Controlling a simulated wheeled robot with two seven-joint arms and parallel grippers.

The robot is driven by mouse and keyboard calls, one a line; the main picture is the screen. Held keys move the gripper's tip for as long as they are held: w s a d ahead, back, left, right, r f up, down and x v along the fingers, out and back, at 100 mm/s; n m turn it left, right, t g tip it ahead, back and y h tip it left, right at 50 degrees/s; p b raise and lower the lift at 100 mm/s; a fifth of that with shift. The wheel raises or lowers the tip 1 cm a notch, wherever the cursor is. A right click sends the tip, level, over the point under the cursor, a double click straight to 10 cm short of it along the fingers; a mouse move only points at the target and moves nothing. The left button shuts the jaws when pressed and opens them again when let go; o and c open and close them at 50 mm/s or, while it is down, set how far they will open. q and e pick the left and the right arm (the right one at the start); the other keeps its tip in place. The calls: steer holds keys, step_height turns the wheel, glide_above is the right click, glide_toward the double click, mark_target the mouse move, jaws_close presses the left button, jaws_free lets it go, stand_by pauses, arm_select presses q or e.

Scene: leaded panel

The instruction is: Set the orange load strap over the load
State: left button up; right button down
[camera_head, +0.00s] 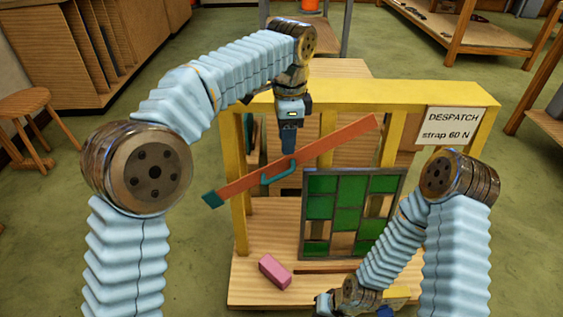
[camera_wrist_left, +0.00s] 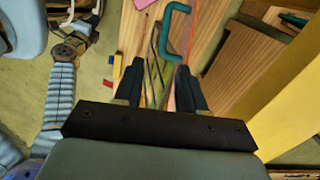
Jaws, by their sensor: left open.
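The orange load strap (camera_head: 335,142) is a long flat bar, tilted up to the right across the yellow frame, with a teal tip (camera_head: 212,199) at its lower left. A teal handle (camera_head: 281,174) stands off its middle; it also shows in the left wrist view (camera_wrist_left: 174,28). My left gripper (camera_head: 289,150) points down at the strap, just above the handle, with its jaws apart. I cannot tell whether it touches the strap. The green leaded panel (camera_head: 320,208) stands upright below the strap. My right gripper (camera_head: 345,300) is low, partly cut off; its jaws are unclear.
A yellow frame (camera_head: 420,92) with posts stands on a wooden base (camera_head: 250,294). It bears a sign reading "DESPATCH strap 60 N" (camera_head: 452,127). A pink block (camera_head: 274,271) lies on the base, left of the panel. A stool (camera_head: 30,105) stands far left.

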mark_target(284, 172)
arm_select(q)
steer(key=f+b, duration=0.1)
steer(key=f, duration=0.7)
steer(key=w+f+b, duration=0.1)
steer(key=f, duration=0.3)
steer(key=shift+a+f+b, duration=0.25)
steer(key=shift+f+b, duration=0.05)
steer(key=shift+f, duration=0.05)
arm_select(e)
steer(key=shift+w+d+f, duration=0.1)
steer(key=shift+w+f, duration=0.1)
steer(key=shift+f, duration=0.4)
steer(key=shift+w+f, duration=0.2)
steer(key=shift+f, duration=0.35)
arm_select(q)
jaws_close()
